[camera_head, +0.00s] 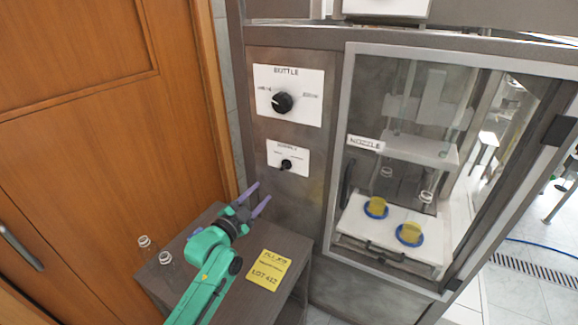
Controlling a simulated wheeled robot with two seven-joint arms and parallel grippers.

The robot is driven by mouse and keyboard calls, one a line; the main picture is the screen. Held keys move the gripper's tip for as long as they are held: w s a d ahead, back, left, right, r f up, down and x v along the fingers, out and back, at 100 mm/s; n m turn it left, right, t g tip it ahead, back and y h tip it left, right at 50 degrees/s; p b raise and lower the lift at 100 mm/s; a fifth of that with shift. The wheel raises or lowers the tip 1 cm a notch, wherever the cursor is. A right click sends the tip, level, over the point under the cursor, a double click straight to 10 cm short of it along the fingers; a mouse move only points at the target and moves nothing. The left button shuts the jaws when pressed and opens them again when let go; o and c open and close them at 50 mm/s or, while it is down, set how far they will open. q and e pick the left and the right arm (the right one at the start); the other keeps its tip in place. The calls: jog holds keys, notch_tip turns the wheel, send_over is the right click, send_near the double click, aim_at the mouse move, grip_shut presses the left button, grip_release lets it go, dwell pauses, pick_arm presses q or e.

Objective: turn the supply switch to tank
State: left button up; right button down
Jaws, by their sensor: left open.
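The supply switch (286,165) is a small black knob on a white plate (301,157) on the grey machine panel, below the larger bottle dial (283,102). The small lettering on its plate is too blurred to read, so I cannot tell which side is tank or where the knob points. My left gripper (257,197), on a green arm with purple fingers, is open and empty. It is below and left of the switch, apart from it, above the small grey table. My right gripper is not in view.
A yellow note (268,276) and two clear bottles (166,259) are on the small table (208,221). A glass-doored cabinet (365,87) to the right holds two yellow items on blue discs. A wooden door (95,130) stands at left.

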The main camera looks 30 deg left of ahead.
aim_at(283, 169)
pick_arm(q)
jog(key=w, duration=0.3)
jog(key=w+p, duration=0.1)
jog(key=w, duration=0.2)
jog(key=w+r, duration=0.1)
jog(key=w, duration=0.1)
jog(key=shift+w+d+p, duration=0.2)
jog(key=shift+w+p, duration=0.15)
jog(key=shift+w, duration=0.05)
jog(key=w, duration=0.3)
jog(key=shift+f, duration=0.2)
jog(key=shift+r, duration=0.2)
jog(key=shift+c, duration=0.3)
grip_shut()
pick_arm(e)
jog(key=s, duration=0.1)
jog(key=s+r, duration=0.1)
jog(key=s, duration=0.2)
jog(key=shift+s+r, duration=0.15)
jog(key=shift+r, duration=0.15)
